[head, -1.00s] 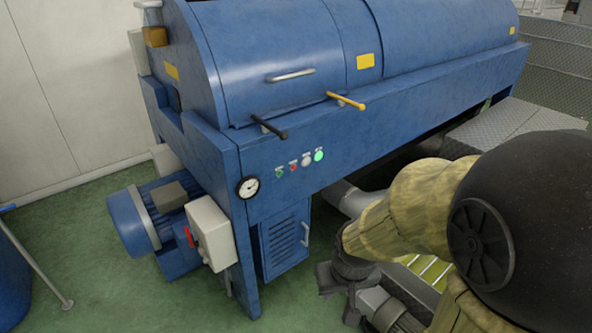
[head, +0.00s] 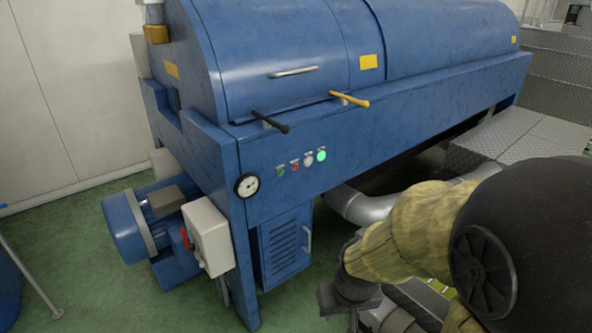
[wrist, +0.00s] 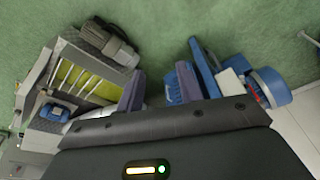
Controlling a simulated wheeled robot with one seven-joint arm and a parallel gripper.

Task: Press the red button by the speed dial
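A small red button (head: 294,166) sits in a row on the front face of the blue machine (head: 400,135). A grey knob (head: 308,160), which may be the speed dial, is just right of it, and a green button (head: 281,171) is on its left. A lit green lamp (head: 321,155) ends the row. My gripper (head: 345,300) hangs low in front of the machine, below and right of the button, well apart from it. In the wrist view its two fingers (wrist: 160,88) stand apart with nothing between them. The button cannot be made out there.
A round gauge (head: 247,186) is left of the buttons. Black (head: 270,122) and yellow (head: 350,99) handles jut out above them. A grey switch box (head: 207,235) and blue motor (head: 135,225) project at lower left. Green floor (head: 90,275) is open at left.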

